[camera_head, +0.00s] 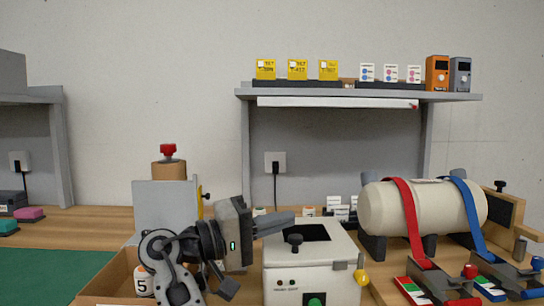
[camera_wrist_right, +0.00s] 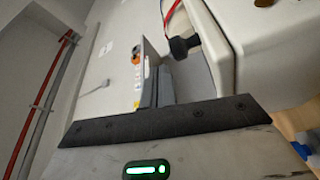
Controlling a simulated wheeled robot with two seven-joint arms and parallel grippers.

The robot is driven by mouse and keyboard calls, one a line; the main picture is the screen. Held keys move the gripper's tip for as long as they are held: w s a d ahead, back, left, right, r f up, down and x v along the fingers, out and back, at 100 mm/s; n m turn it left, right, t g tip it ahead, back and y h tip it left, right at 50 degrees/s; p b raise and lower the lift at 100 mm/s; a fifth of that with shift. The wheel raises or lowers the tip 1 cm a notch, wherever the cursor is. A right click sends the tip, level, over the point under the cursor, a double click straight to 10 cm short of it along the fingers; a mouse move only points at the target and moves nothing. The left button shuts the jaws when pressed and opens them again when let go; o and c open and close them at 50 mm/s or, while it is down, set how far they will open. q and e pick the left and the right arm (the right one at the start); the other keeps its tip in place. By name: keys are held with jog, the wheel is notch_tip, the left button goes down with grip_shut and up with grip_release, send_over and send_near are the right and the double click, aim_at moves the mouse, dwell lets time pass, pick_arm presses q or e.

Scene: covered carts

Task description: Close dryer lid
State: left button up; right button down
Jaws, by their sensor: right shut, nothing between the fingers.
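The dryer appears to be the white box (camera_head: 310,282) at the lower middle of the head view, with a green button, small indicators and a yellow knob at its right. Its top shows a dark square area (camera_head: 308,233) and a black knob (camera_head: 295,240); I cannot tell clearly how the lid sits. My right gripper (camera_head: 290,219) is shut and empty, above the rear left of the box top, fingers pointing right. In the right wrist view a pale body (camera_wrist_right: 270,60) with a black knob (camera_wrist_right: 183,46) lies beside the fingers. My left gripper is out of view.
A cream tank (camera_head: 370,212) with red and blue straps stands right of the box. A grey upright panel (camera_head: 165,208) and a cardboard box (camera_head: 115,280) are at left. A shelf (camera_head: 360,96) with small boxes hangs behind. A green mat (camera_head: 50,275) lies at far left.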

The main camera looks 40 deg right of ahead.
dwell(0.3)
